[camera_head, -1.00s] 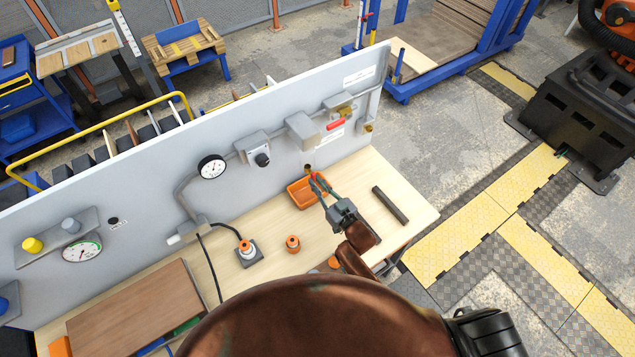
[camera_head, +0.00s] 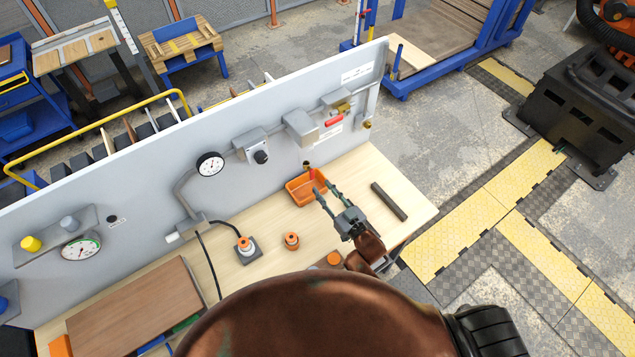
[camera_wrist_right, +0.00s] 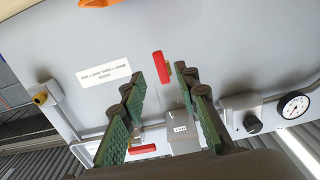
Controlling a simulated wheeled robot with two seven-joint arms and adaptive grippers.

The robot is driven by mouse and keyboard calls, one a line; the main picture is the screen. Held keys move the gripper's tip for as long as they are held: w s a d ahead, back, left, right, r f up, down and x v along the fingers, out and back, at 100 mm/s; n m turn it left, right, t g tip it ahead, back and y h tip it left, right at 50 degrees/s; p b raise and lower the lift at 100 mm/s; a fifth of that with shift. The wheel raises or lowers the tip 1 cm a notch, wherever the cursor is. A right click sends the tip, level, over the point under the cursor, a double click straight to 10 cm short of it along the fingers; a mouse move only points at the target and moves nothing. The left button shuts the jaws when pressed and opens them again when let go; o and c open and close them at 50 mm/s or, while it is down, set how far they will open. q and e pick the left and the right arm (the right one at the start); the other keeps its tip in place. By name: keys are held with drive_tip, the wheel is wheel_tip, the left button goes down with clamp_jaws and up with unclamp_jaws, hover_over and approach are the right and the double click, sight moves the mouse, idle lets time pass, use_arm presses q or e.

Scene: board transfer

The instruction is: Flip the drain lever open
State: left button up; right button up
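A red drain lever (camera_head: 312,173) hangs down from a small brass valve on the grey panel (camera_head: 270,185), just above and behind the orange bin (camera_head: 294,190). In the right wrist view the lever (camera_wrist_right: 161,67) shows as a red bar between and beyond the finger tips. My right gripper (camera_head: 323,187) is open and empty, its fingers spread over the bin, in front of the lever. In the wrist view its green-padded fingers (camera_wrist_right: 157,92) are well apart. I cannot tell whether either finger touches the lever. My left gripper is not in view.
A second red lever (camera_head: 334,121) sits on pipework higher on the panel; it also shows in the wrist view (camera_wrist_right: 142,149). A dark bar (camera_head: 389,201) lies right of my gripper. A dial gauge (camera_head: 210,164) and an orange-topped piece (camera_head: 291,240) are to the left.

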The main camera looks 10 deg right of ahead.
drive_tip(key=v, duration=0.6)
drive_tip(key=shift+s, duration=0.3)
drive_tip(key=shift+d, duration=0.2)
